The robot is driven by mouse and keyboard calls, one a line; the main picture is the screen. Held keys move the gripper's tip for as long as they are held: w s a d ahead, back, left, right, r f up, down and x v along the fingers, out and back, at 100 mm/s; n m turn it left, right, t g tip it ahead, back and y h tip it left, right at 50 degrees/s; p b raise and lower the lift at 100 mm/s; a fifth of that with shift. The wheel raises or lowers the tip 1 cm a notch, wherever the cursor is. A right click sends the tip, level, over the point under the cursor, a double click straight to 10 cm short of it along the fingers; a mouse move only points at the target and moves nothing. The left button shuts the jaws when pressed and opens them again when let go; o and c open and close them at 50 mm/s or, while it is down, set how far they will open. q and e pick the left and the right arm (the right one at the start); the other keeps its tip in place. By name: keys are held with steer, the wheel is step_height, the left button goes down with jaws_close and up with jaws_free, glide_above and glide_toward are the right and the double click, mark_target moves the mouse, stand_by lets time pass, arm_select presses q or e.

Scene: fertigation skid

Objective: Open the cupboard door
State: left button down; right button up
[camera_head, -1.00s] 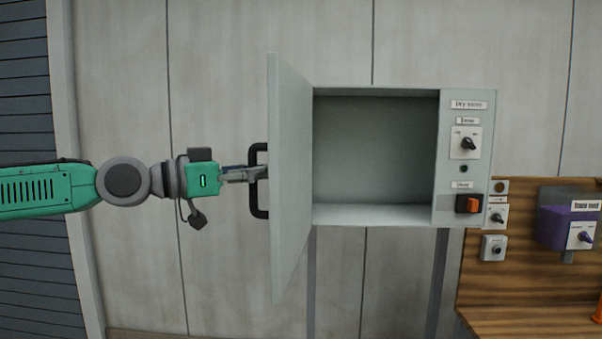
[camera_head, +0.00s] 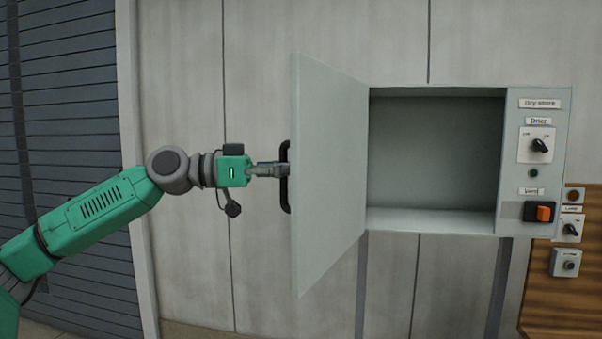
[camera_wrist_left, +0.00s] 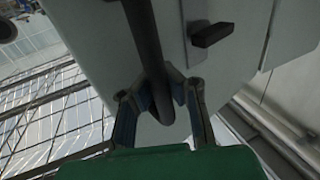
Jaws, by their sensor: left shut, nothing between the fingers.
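The cupboard door (camera_head: 325,180) stands wide open to the left of the cupboard (camera_head: 438,160), its inner face showing. The black bar handle (camera_head: 286,190) is on the door's far side near its free edge and partly hidden by it. My left gripper (camera_head: 280,170) is shut at the handle, reaching in from the left, with its tips partly hidden. In the left wrist view, the gripper's fingers (camera_wrist_left: 162,98) are right at the dark handle bar (camera_wrist_left: 148,45), with nothing held between them. My right gripper is out of view.
The cupboard interior looks empty. A panel with a dryer knob (camera_head: 540,145) and an orange-and-black switch (camera_head: 538,212) is on the cupboard's right. A wooden board (camera_head: 560,300) with small controls is further right. A slatted dark shutter (camera_head: 70,120) is behind my left arm.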

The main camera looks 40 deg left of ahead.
arm_select(q)
steer(key=shift+d+f, duration=0.25)
steer(key=shift+d, duration=0.15)
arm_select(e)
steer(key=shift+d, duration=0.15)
arm_select(q)
steer(key=c, duration=1.9)
jaws_free()
steer(key=shift+s, duration=0.1)
steer(key=o, duration=0.4)
steer(key=shift+s+r, duration=0.15)
steer(key=shift+s, duration=0.05)
steer(key=shift+c, duration=0.2)
steer(key=shift+s+a+r, duration=0.1)
steer(key=shift+s+r, duration=0.05)
steer(key=shift+s, duration=0.05)
steer(key=shift+w+a, duration=0.15)
steer(key=shift+a, duration=0.1)
steer(key=shift+s+a, duration=0.2)
steer(key=shift+a, duration=0.1)
steer(key=v, duration=1.1)
steer(key=shift+s, duration=0.25)
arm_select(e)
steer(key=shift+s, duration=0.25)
arm_select(q)
steer(key=shift+d, duration=0.1)
